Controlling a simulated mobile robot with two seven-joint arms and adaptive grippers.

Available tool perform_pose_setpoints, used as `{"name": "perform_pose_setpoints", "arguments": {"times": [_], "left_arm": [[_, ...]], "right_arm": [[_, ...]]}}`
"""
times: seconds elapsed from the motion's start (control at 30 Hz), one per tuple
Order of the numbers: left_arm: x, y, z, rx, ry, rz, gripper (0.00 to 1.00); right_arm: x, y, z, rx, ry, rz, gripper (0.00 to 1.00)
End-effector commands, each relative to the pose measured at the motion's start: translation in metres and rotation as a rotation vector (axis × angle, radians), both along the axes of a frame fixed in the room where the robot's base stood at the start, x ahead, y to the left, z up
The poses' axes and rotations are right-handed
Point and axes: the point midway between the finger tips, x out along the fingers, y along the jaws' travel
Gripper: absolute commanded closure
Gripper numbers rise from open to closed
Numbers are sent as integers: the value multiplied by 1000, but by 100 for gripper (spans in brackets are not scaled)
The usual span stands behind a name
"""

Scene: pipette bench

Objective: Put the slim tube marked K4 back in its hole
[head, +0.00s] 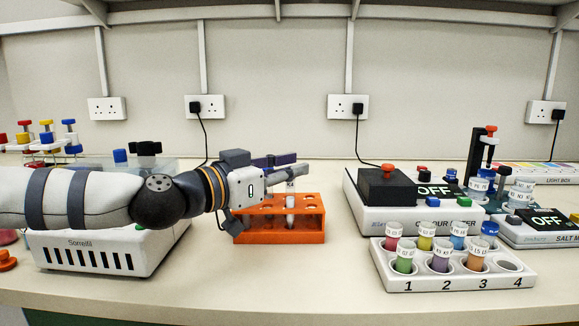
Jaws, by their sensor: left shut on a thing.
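My left gripper (288,176) reaches in from the left over the orange rack (280,238). It is shut on the slim tube (290,203), which is pale and upright, with a white label at its top that seems to read K4. The gripper fingers cover the tube's upper end. The tube's lower part shows among the rack's holes, but I cannot tell whether it is in a hole or in front of one. Other holes in the rack's top show empty on the right. My right gripper is not in view.
A white centrifuge-like box (95,255) stands under my left arm. Right of the orange rack are a meter reading OFF (405,215) and a white numbered rack (455,282) with several coloured vials. The bench front (290,285) is clear.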

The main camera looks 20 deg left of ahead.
Motion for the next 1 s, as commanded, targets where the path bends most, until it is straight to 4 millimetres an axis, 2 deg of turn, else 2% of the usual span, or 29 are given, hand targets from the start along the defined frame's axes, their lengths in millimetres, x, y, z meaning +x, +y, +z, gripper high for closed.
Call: {"name": "perform_pose_setpoints", "arguments": {"times": [0.33, 0.63, 0.67, 0.73, 1.0], "left_arm": [[0, 0, -12, 0, 1, 0, 100], [0, 0, -12, 0, -1, 0, 100], [0, 0, -12, 0, -1, 0, 77], [0, 0, -12, 0, -1, 0, 61], [0, 0, -12, 0, -1, 0, 60]], "right_arm": [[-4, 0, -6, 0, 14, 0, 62], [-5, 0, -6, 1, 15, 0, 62], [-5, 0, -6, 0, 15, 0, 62], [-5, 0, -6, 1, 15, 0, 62], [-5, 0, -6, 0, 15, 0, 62]]}}
